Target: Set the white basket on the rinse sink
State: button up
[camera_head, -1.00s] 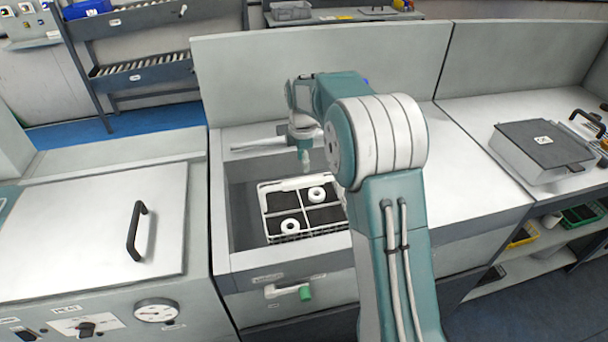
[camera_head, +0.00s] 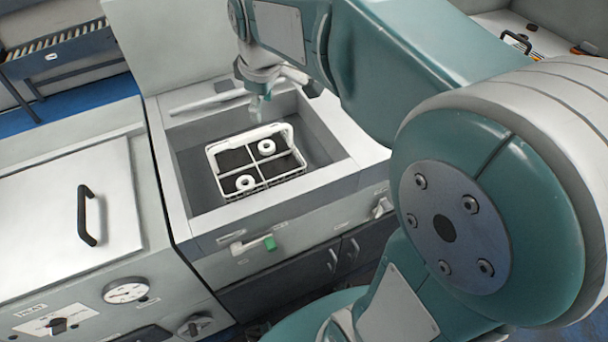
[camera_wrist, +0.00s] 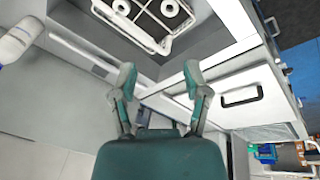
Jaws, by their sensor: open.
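The white basket (camera_head: 272,184) sits in the recessed basin of the rinse sink (camera_head: 285,199). It is a wire-sided basket with four dark compartments, and two white rings lie in it. My gripper (camera_head: 257,112) is above the far side of the basin, just behind the basket's far rim and apart from it. In the wrist view, its two fingers (camera_wrist: 160,76) are spread with nothing between them. Part of the basket (camera_wrist: 135,38) shows at the top of that view, beyond the fingertips. The basket's underside is hidden.
A closed lidded unit with a black handle (camera_head: 87,215) stands left of the sink. A green-tipped lever (camera_head: 269,243) is on the sink's front. A white bottle (camera_wrist: 14,44) shows in the wrist view. My arm covers much of the right side.

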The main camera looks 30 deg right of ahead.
jog(key=s+f+m+t, duration=0.2)
jog(key=s+m, duration=0.7)
jog(key=s, duration=0.7)
jog(key=shift+s+f+t, duration=0.25)
jog(key=shift+f+t, duration=0.15)
jog(key=shift+s+r, duration=0.3)
jog(key=shift+s, duration=0.55)
